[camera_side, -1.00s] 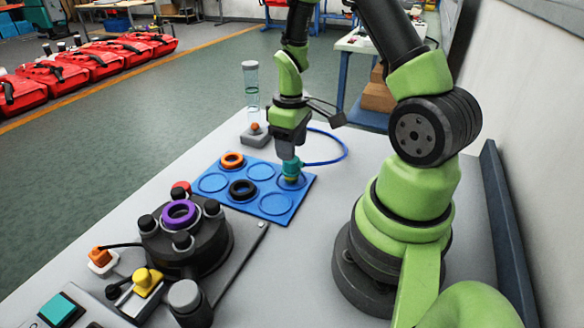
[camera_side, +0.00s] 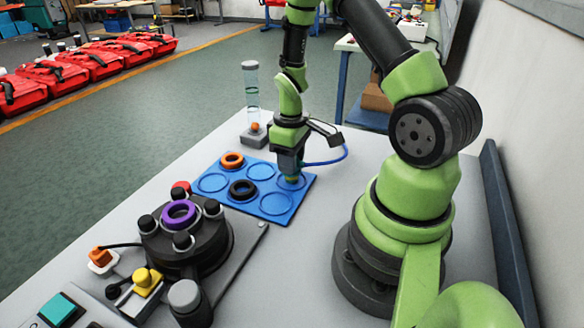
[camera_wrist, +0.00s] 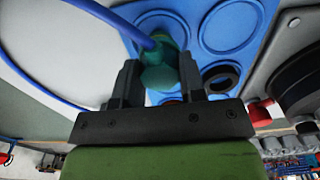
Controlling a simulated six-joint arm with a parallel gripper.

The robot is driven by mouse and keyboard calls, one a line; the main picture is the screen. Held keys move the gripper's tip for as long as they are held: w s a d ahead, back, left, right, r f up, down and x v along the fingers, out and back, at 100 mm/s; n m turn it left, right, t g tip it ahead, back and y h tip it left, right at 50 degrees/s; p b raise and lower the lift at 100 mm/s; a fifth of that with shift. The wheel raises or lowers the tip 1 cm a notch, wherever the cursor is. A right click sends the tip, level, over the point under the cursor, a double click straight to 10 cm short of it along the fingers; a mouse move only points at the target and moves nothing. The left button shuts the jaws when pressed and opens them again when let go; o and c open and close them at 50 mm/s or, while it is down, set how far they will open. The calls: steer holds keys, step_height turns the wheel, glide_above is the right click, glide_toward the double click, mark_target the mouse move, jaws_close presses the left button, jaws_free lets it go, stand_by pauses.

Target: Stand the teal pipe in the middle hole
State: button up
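My gripper (camera_side: 290,172) is low over that ring. In the wrist view my gripper's two fingers (camera_wrist: 160,72) stand on either side of the pipe; whether they press on it is unclear. A dark round tank (camera_side: 207,248) stands at front left. A purple ring (camera_side: 179,213) sits around its middle opening, with several black-capped posts about it. The inside of the opening is hard to see.
The blue board (camera_side: 228,204) also holds an orange ring and a black ring. A blue hose (camera_side: 325,162) curves beside my gripper. A clear tube (camera_side: 252,95) stands behind the board. A yellow part (camera_side: 147,280) and a grey knob (camera_side: 187,297) crowd the tank's front.

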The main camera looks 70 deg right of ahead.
steer(key=c, duration=0.4)
steer(key=shift+r, duration=2.55)
steer(key=shift+c, duration=0.2)
steer(key=shift+w+a+r, duration=0.1)
steer(key=shift+w+a, duration=0.15)
steer(key=shift+w, duration=0.05)
steer(key=w+a+r+n, duration=0.2)
steer(key=w+a+r, duration=0.15)
steer(key=a, duration=0.45)
steer(key=w+a+r+n, duration=0.2)
steer(key=a+r, duration=0.2)
steer(key=a, duration=0.4)
steer(key=w+a+r+n, duration=0.2)
steer(key=w+a+r, duration=0.1)
steer(key=a, duration=0.5)
steer(key=shift+s+d+f, duration=0.1)
steer(key=shift+d+f, duration=0.05)
steer(key=shift+f, duration=1.3)
steer(key=shift+d+f, duration=0.1)
steer(key=shift+f, duration=1.3)
